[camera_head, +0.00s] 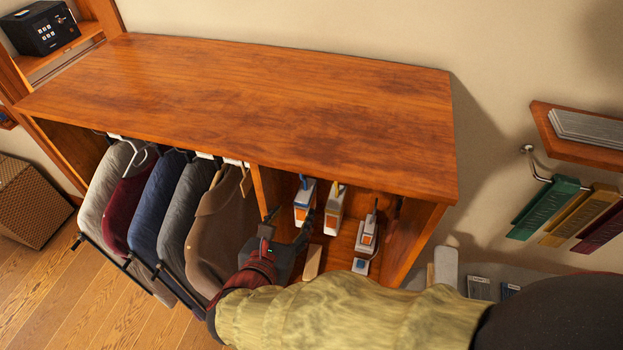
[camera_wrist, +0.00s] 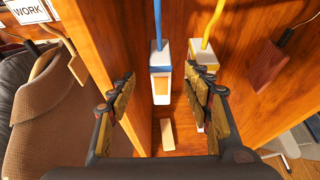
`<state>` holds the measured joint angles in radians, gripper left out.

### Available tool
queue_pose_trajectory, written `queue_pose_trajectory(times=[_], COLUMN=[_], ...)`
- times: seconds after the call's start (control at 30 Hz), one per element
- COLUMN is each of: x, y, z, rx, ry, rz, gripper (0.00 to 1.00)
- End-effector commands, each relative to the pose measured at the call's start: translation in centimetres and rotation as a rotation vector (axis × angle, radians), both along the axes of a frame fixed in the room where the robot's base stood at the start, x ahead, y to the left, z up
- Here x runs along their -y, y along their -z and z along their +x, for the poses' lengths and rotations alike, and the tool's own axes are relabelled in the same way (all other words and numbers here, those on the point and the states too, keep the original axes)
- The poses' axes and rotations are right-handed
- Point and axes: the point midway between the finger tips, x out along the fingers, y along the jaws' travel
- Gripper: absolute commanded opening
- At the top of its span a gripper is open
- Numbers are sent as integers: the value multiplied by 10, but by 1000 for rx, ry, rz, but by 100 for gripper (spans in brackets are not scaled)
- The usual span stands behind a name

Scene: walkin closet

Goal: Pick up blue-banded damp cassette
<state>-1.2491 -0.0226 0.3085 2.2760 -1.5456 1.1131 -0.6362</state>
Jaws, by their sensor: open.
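The blue-banded cassette (camera_head: 304,203) hangs or stands in the open compartment at the right of the wooden cabinet. It is a narrow white case with an orange panel, a blue band and a blue strap rising from its top. In the wrist view the cassette (camera_wrist: 160,84) shows upright between my fingers but appears deeper than the fingertips. My gripper (camera_head: 287,227) is open and empty at the compartment's front; it also shows in the wrist view (camera_wrist: 165,86). A similar yellow-banded cassette (camera_head: 335,204) is just right of it, partly behind my right finger in the wrist view (camera_wrist: 203,52).
A wooden divider (camera_head: 271,190) stands close left, with hanging jackets (camera_head: 165,205) beyond it. A smaller grey-and-orange device (camera_head: 367,236) is at the right of the compartment. A pale block (camera_head: 313,262) lies low in front. The wooden top (camera_head: 250,95) overhangs and is clear.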

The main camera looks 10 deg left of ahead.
Motion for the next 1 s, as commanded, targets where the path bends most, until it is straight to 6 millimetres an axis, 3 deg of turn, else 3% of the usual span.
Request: queue_pose_trajectory(times=[0.2, 0.57, 0.8, 1.0], x=[4, 6, 9, 9], y=[-1, 0, 15, 19], z=[37, 65, 98, 108], rx=[-1, -1, -1, -1], ry=[5, 5, 4, 1], rz=[1, 2, -1, 2], gripper=[50, 50, 50, 50])
